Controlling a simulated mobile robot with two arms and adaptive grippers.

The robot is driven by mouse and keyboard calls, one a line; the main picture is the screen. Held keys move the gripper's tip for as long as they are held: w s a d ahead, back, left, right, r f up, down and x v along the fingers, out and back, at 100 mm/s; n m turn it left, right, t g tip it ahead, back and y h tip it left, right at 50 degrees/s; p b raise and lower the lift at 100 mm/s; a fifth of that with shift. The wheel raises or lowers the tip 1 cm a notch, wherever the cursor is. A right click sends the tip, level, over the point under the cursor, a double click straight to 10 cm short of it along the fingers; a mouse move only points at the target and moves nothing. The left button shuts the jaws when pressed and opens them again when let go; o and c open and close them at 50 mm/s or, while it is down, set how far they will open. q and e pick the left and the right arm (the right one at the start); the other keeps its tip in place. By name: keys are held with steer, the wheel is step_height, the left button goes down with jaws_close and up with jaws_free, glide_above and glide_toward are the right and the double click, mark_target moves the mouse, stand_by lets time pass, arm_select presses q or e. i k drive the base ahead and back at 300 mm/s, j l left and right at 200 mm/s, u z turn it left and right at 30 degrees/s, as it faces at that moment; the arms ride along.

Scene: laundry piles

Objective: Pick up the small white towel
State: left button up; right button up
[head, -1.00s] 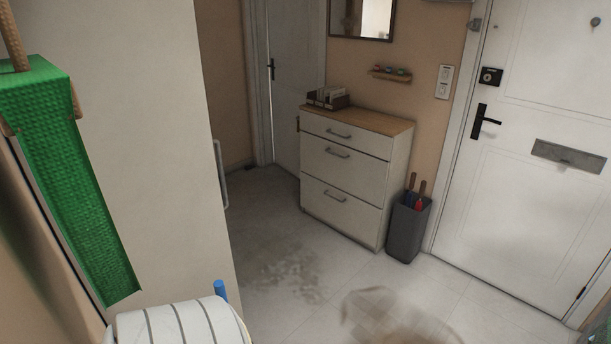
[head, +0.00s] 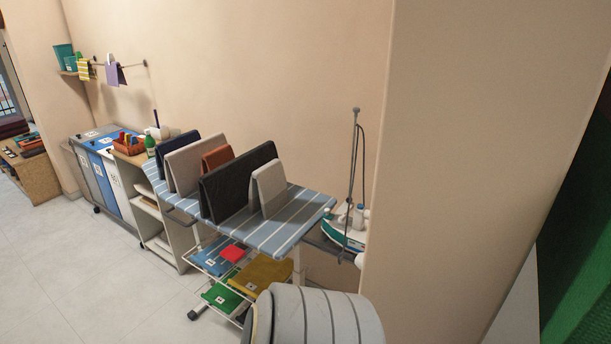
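A small pale, off-white folded towel (head: 269,189) stands tented at the right front of a blue striped ironing board (head: 283,233). A larger light beige towel (head: 190,162) stands farther back on the same board; which one is the task's towel is not fully certain. Between and beside them stand a dark folded towel (head: 236,180), a rust-brown one (head: 217,158) and a navy one (head: 176,160). Neither of my grippers is in view.
An iron (head: 346,228) rests at the board's right end. A cart with coloured folded cloths (head: 262,276) stands below. Coloured bins (head: 105,170) line the wall. A rounded grey striped object (head: 318,318) is close in front. The floor at left is clear.

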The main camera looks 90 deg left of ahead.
mark_target(269, 188)
steer(key=u, duration=3.05)
